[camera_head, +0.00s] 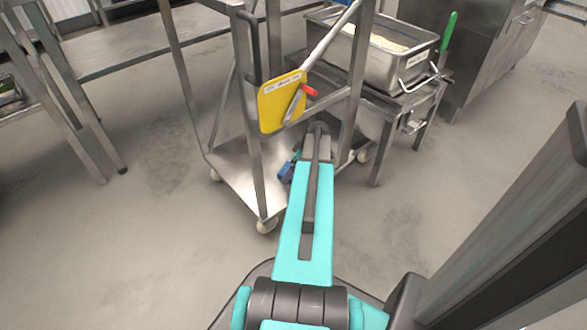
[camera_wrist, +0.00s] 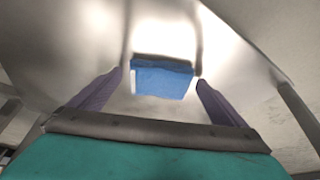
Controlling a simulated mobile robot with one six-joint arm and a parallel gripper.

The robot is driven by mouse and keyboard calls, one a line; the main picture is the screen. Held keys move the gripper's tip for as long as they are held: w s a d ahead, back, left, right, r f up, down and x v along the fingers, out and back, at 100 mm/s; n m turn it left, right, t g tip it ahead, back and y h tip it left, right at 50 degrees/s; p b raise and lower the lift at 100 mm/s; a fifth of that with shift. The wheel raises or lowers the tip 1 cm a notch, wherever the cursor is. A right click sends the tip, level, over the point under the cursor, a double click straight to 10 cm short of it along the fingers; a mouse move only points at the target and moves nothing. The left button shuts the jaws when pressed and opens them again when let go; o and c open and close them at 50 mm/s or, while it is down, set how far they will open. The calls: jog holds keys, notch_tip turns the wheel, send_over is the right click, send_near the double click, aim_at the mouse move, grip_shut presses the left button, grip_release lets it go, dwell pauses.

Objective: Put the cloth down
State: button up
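A blue folded cloth (camera_wrist: 163,79) shows in the wrist view, low over or on a shiny steel shelf (camera_wrist: 175,25). My gripper (camera_wrist: 160,84) has its two purple fingers spread wide, one on each side of the cloth. Narrow gaps seem to show between the fingertips and the cloth's sides. In the head view, a bit of blue cloth (camera_head: 286,171) shows beside the end of my arm, above the bottom shelf (camera_head: 243,181) of a steel trolley. My arm hides the rest of it and most of the gripper there.
A yellow board or scraper (camera_head: 281,103) hangs on the trolley frame above my arm. Trolley posts (camera_head: 258,165) stand close by. A steel pan of rice (camera_head: 385,65) with a green-handled tool (camera_head: 448,32) stands behind on the right. Open floor (camera_head: 150,240) lies left.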

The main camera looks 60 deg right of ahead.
jog(key=p+v, duration=0.5)
jog(key=v, duration=0.7)
jog(key=shift+r, duration=0.2)
dwell(0.8)
